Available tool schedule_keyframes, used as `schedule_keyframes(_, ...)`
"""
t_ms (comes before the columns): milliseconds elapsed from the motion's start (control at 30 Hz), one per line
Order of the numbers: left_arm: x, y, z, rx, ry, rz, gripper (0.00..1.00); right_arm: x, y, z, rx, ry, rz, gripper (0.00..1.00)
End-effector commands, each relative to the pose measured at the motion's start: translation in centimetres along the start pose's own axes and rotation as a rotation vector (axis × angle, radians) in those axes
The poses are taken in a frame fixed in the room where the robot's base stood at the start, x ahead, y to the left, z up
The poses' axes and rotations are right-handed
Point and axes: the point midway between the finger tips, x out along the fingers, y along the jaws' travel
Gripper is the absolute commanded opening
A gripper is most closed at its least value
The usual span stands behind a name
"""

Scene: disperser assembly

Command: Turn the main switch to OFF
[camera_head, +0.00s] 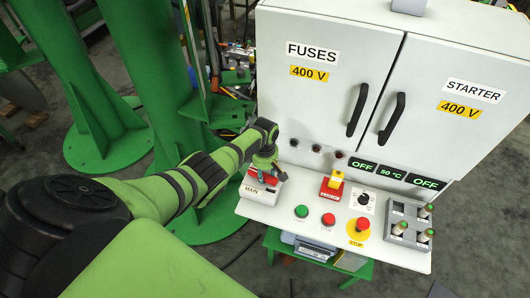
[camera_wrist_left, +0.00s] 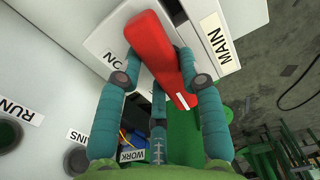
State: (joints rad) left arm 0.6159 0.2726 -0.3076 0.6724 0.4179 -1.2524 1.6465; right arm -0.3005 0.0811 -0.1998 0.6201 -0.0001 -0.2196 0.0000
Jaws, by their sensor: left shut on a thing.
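The main switch has a red handle (camera_wrist_left: 160,55) on a white housing beside a MAIN label (camera_wrist_left: 218,45). In the left wrist view an ON label (camera_wrist_left: 113,60) shows on the other side of the handle. My left gripper (camera_wrist_left: 166,65) is shut on the red handle, with fingers on both sides of it. In the head view the gripper (camera_head: 267,166) is at the left end of the panel, over the main switch (camera_head: 262,191), and hides most of the handle. My right gripper is not in view.
The panel shelf (camera_head: 292,236) also bears a green button (camera_head: 301,211), a red button (camera_head: 328,219), a yellow stop switch (camera_head: 357,229), a red-and-yellow switch (camera_head: 335,181) and a dial (camera_head: 363,199). A white cabinet (camera_head: 330,90) rises behind.

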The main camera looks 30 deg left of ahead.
Motion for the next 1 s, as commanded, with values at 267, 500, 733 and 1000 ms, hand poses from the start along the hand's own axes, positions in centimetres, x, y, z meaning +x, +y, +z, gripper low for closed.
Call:
schedule_keyframes(267, 0.03, -0.1, -0.14, -0.111, 0.002, -0.005, 0.05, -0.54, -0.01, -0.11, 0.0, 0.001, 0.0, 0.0)
schedule_keyframes(500, 0.08, -0.08, -0.21, -0.144, 0.004, -0.004, 0.05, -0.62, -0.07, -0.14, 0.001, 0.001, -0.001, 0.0)
schedule_keyframes(733, 0.08, -0.07, -0.25, -0.148, 0.004, -0.003, 0.05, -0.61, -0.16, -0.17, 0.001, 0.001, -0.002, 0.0)
schedule_keyframes(1000, 0.06, -0.04, -0.25, -0.147, 0.003, -0.003, 0.62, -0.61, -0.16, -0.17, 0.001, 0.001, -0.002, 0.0)
